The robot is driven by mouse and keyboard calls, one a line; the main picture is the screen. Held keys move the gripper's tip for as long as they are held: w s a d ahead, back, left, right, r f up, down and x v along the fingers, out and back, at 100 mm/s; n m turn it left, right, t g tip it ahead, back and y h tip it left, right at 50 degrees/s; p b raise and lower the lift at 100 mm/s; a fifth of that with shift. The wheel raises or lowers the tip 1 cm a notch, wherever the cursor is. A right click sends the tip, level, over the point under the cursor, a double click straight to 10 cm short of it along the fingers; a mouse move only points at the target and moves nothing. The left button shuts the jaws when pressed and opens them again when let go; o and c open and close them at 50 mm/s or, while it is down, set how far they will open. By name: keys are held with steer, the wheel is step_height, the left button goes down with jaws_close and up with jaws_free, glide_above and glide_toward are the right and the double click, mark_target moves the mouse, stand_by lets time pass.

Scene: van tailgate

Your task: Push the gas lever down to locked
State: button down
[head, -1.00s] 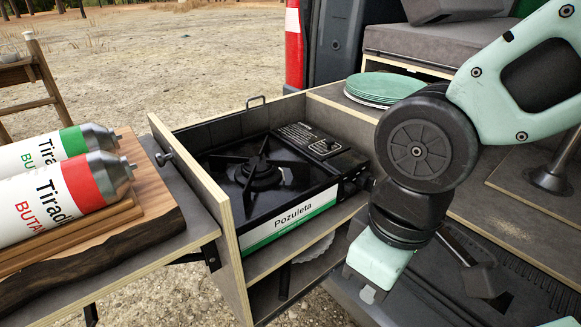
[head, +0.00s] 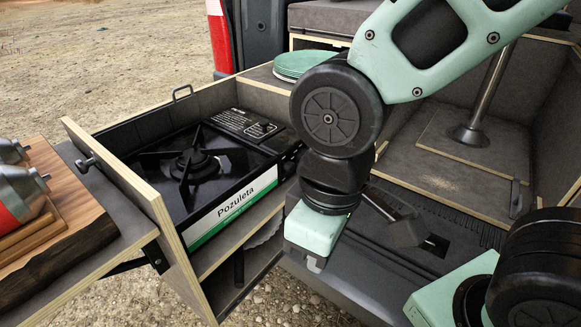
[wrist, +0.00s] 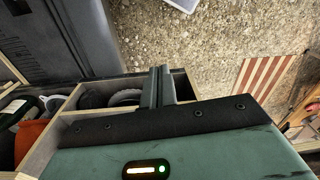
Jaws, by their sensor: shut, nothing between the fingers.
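The black gas stove (head: 225,160) with a "Pozuleta" label sits in the pull-out drawer in the head view. Its right end, with a dark control part, lies close behind my arm and is partly covered. I cannot make out the gas lever. My gripper (head: 314,265) points down in front of the drawer, right of the stove's label and below stove height. It is apart from the stove. In the wrist view its two dark fingers (wrist: 157,86) are together and empty, above gravel and the drawer's lower compartments. The stove does not show in the wrist view.
The drawer's plywood front panel (head: 135,195) stands left of the stove. Gas canisters (head: 15,195) lie on a wooden board at far left. Green plates (head: 306,64) sit on the surface behind my arm. The van's dark bumper (head: 350,285) is close to my gripper.

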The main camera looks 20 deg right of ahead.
stand_by(0.4)
steer(key=w+r+n+p, duration=0.3)
steer(key=w+r+p, duration=0.3)
steer(key=w+p, duration=0.45)
steer(key=w+d+n+p, duration=0.2)
steer(key=w+d+p, duration=0.2)
steer(key=w, duration=0.9)
steer(key=d, duration=0.3)
steer(key=shift+f+n+y, duration=0.3)
steer(key=shift+n, duration=0.1)
steer(key=shift+d+f, duration=0.1)
steer(key=shift+f, duration=0.05)
